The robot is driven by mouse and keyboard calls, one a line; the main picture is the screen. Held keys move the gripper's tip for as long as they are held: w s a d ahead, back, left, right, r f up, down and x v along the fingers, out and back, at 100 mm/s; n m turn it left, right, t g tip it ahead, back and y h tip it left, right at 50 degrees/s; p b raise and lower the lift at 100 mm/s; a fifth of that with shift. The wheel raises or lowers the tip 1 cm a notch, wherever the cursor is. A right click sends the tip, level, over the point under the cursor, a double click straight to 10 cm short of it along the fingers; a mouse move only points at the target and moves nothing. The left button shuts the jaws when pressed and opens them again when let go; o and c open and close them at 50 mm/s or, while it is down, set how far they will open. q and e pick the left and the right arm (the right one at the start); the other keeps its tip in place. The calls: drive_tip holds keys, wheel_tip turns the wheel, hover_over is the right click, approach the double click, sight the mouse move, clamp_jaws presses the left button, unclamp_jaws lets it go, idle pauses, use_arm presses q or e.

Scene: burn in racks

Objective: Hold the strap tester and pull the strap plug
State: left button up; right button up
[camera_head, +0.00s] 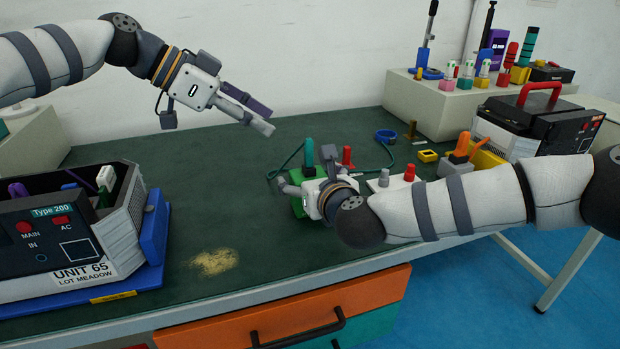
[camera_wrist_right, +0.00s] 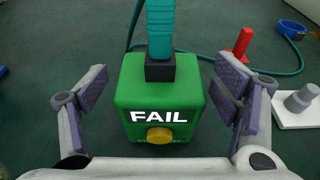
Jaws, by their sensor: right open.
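The strap tester is a green box (camera_wrist_right: 158,105) marked FAIL, with a yellow button on its front; in the head view (camera_head: 298,207) it is partly hidden behind my right gripper. The teal strap plug (camera_wrist_right: 160,30) stands upright in the black socket on its top, and also shows in the head view (camera_head: 309,155). A teal cord runs from it towards a blue wrist band (camera_head: 386,136). My right gripper (camera_wrist_right: 158,95) is open, its fingers on either side of the box with visible gaps. My left gripper (camera_head: 262,112) hangs empty above the bench, behind and left of the tester; its finger gap is unclear.
A rack unit marked UNIT 65 (camera_head: 62,234) sits in a blue tray at the left. A white block with grey and red knobs (camera_head: 393,183) stands right of the tester. A red peg (camera_wrist_right: 240,47) is behind it. The middle-left green bench top (camera_head: 190,190) is clear.

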drive_tip(key=shift+c, duration=0.6)
drive_tip(key=c, duration=1.3)
